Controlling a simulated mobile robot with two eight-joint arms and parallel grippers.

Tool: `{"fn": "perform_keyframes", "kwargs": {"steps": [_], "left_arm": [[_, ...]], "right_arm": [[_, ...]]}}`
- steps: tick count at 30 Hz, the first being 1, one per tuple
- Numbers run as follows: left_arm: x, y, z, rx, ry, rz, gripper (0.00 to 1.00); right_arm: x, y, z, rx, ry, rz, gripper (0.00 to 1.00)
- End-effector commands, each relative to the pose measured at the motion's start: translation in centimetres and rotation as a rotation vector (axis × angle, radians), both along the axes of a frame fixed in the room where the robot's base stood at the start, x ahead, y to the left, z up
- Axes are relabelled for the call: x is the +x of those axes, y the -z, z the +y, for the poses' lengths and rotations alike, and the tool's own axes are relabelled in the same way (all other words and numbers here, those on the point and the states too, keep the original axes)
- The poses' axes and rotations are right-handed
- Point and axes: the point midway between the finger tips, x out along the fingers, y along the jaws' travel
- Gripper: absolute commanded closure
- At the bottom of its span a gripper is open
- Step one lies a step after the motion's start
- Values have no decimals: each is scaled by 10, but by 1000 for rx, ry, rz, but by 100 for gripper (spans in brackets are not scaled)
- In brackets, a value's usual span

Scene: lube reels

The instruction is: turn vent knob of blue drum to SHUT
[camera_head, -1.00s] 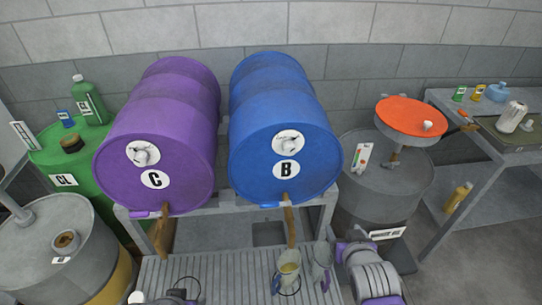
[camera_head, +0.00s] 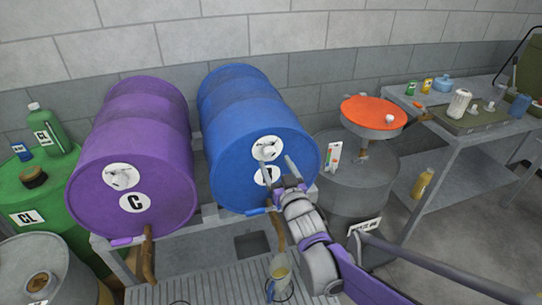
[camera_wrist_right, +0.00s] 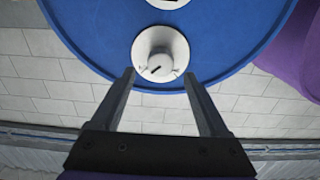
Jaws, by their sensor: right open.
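The blue drum (camera_head: 255,110) lies on its side on a rack, its round end facing me. Its vent knob (camera_head: 267,147) is a grey-white knob on a white dial in the upper part of that end, above a partly hidden round label. In the right wrist view the knob (camera_wrist_right: 158,62) has a dark pointer line; the dial lettering is too small to read. My right gripper (camera_head: 276,168) is open in front of the drum end. Its fingers point toward the knob, one on each side in the wrist view, with nothing between them. My left gripper is not in view.
A purple drum (camera_head: 133,150) marked C lies close on the left with a similar knob. A tap and a jug (camera_head: 279,273) are below the blue drum. A side table (camera_head: 465,130) holds bottles and cans.

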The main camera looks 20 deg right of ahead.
Motion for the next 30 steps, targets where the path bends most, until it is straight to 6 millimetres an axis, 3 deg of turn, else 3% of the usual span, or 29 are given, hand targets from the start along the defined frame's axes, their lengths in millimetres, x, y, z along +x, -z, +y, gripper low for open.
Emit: {"fn": "perform_keyframes", "kwargs": {"steps": [7,19,30], "left_arm": [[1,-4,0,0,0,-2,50],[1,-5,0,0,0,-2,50],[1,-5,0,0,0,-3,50]], "right_arm": [[35,-1,1,0,0,0,22],[43,0,1,-1,0,1,22],[42,0,1,-1,0,1,88]]}}
